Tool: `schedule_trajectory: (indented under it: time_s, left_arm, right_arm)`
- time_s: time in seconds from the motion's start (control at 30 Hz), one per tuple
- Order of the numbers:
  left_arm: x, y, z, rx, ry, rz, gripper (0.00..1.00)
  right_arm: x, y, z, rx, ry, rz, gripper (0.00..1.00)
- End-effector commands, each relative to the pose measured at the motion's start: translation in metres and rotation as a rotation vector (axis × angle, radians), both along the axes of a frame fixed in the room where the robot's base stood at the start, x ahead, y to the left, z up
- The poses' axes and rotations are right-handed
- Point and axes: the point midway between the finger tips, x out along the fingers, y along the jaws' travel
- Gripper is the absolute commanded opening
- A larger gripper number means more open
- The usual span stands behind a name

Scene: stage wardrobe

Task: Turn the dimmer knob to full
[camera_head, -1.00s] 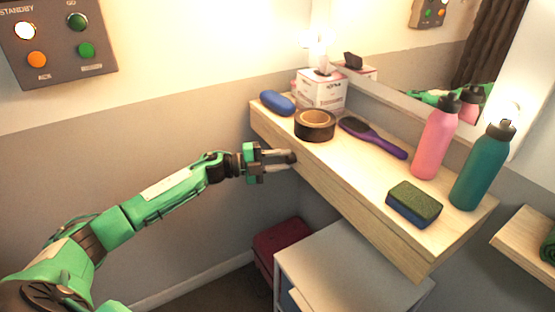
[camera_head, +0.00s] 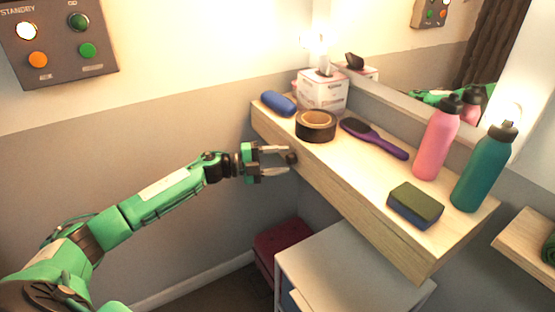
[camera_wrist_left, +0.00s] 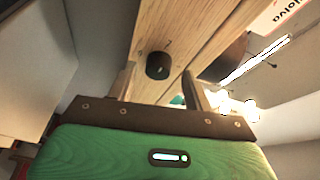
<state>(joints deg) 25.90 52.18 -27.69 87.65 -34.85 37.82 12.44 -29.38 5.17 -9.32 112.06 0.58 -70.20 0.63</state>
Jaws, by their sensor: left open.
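The dimmer knob (camera_head: 291,158) is a small dark round knob on the front edge of the wooden shelf (camera_head: 345,200). In the left wrist view the black knob (camera_wrist_left: 158,62) shows a small pale mark on its face, and a small mark lies on the wood beside it. My left gripper (camera_head: 286,161) is open at the shelf's front edge, its fingertips on either side of the knob. In the left wrist view the fingers (camera_wrist_left: 159,82) stand apart with the knob between their tips; I cannot tell any contact. My right gripper is not in view.
On the shelf are a blue case (camera_head: 278,103), a tissue box (camera_head: 322,93), a tape roll (camera_head: 316,126), a purple hairbrush (camera_head: 375,138), a sponge (camera_head: 415,205), a pink bottle (camera_head: 436,145) and a teal bottle (camera_head: 483,175). A white cabinet (camera_head: 350,265) stands below.

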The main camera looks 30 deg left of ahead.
Motion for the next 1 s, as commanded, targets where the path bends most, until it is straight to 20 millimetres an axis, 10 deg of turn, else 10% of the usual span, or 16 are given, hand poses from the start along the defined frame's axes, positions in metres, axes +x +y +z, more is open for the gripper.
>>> schedule_trajectory:
  time_s: [0.6,1.0]
  left_arm:
    - [-0.067,0.089,-0.003,0.001,0.001,0.004,0.51]
    - [-0.08,0.106,-0.001,-0.001,-0.003,0.004,0.51]
  right_arm:
    - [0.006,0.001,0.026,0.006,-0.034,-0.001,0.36]
    - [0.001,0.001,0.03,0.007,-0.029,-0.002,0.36]
